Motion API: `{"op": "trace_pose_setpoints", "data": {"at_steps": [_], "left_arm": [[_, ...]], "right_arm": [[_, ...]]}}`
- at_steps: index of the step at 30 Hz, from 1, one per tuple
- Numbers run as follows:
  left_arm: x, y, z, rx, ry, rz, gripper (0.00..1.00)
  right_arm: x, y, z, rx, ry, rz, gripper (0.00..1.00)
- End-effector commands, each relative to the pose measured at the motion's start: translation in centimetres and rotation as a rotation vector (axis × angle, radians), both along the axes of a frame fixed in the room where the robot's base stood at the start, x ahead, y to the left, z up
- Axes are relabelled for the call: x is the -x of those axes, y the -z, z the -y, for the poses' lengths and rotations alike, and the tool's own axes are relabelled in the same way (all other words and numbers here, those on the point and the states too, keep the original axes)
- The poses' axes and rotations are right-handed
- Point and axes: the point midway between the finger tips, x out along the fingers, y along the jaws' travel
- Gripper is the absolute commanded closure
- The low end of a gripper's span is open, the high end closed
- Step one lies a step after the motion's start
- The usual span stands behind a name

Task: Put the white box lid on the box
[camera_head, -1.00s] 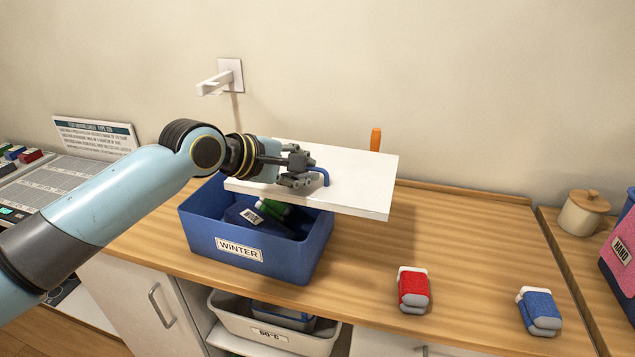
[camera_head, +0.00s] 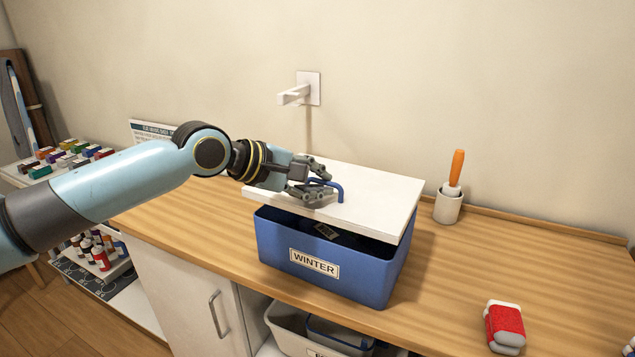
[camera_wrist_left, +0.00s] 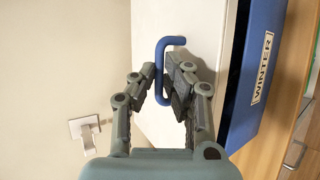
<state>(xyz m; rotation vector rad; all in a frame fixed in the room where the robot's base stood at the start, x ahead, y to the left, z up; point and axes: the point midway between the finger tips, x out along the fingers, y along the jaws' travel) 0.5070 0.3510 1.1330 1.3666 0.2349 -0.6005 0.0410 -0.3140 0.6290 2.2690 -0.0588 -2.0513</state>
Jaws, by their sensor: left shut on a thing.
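The white lid (camera_head: 375,205) is a flat board with a blue handle (camera_head: 338,190). My left gripper (camera_head: 318,188) is shut on that handle, which also shows between the fingers in the left wrist view (camera_wrist_left: 162,75). The lid hangs over the blue box (camera_head: 335,280) labelled WINTER, slightly tilted, with a dark gap at the box's front side. Whether its back edge touches the box is hidden. A dark item with a pale label (camera_head: 326,231) shows inside the box through the gap. My right gripper is not in view.
A white cup with an orange-handled tool (camera_head: 448,207) stands right of the box, near the lid's right corner. A red and white bundle (camera_head: 505,327) lies at the counter's front right. Counter (camera_head: 540,265) to the right is mostly clear.

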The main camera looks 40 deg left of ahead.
Motion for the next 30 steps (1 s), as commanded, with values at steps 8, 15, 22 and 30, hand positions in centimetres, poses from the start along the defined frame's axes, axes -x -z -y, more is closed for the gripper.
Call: {"op": "trace_pose_setpoints", "data": {"at_steps": [8,15,22,30], "left_arm": [[0.0,2.2,0.0,-0.002,0.001,0.003,1.0],[0.0,3.9,0.0,0.001,-0.001,0.001,1.0],[0.0,5.1,0.0,-0.001,0.0,0.001,1.0],[0.0,5.3,0.0,-0.001,0.0,0.0,1.0]], "right_arm": [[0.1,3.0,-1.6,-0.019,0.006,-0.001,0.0],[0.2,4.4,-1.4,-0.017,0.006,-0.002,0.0],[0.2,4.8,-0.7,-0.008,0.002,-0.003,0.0],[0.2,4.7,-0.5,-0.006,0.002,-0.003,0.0]]}}
